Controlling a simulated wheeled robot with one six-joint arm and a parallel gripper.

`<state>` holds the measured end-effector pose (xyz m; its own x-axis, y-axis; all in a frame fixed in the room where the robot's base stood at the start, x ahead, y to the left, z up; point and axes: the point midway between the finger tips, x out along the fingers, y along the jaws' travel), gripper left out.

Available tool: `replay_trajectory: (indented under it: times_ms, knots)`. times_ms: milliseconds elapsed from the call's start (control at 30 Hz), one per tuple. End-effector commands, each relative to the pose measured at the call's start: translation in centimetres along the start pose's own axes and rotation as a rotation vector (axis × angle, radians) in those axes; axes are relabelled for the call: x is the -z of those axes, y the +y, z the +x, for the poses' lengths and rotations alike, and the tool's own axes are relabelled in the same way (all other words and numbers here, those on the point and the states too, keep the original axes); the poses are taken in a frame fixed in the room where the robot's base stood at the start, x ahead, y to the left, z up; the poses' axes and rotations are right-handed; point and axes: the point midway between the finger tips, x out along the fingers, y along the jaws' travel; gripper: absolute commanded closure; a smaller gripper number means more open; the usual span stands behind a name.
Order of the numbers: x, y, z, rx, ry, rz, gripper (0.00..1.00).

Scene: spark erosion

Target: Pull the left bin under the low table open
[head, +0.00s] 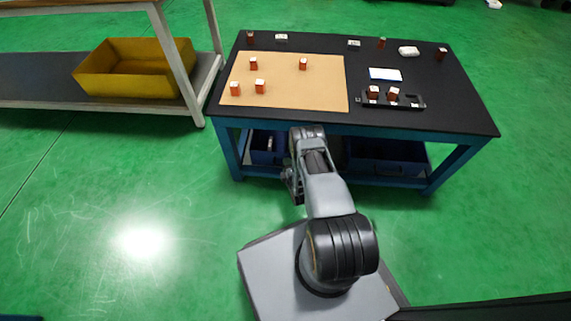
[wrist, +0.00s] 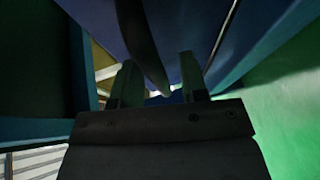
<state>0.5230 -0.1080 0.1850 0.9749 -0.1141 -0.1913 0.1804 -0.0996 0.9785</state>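The low table (head: 400,122) has a black top and a blue frame. Under it, the left bin (head: 262,157) is dark blue and partly hidden by my arm; a second blue bin (head: 385,165) sits to the right. My gripper (head: 293,186) is low at the table's front, by the left bin's right side. In the wrist view my gripper (wrist: 160,78) has its fingers apart. A dark curved bar (wrist: 150,45), perhaps a handle, runs between them with gaps visible at the sides. A blue surface lies close above. I cannot tell whether anything touches.
On the table are a tan mat (head: 300,88), several small orange-brown blocks and a black tray (head: 410,104). A yellow bin (head: 130,75) stands on a rack (head: 30,82) at the left. The green floor before the table is clear, left of my base.

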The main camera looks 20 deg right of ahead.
Motion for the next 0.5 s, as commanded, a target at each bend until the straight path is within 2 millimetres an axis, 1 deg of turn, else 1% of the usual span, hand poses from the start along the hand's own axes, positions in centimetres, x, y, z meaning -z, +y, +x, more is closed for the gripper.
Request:
replay_trajectory:
  times_ms: [333, 367, 500]
  knots:
    - [-0.07, 0.00, 0.11, 0.000, -0.001, 0.000, 0.60]
    - [-0.06, 0.00, 0.11, 0.000, -0.001, 0.000, 0.62]
    - [0.00, -0.01, 0.11, 0.000, 0.001, 0.000, 0.75]
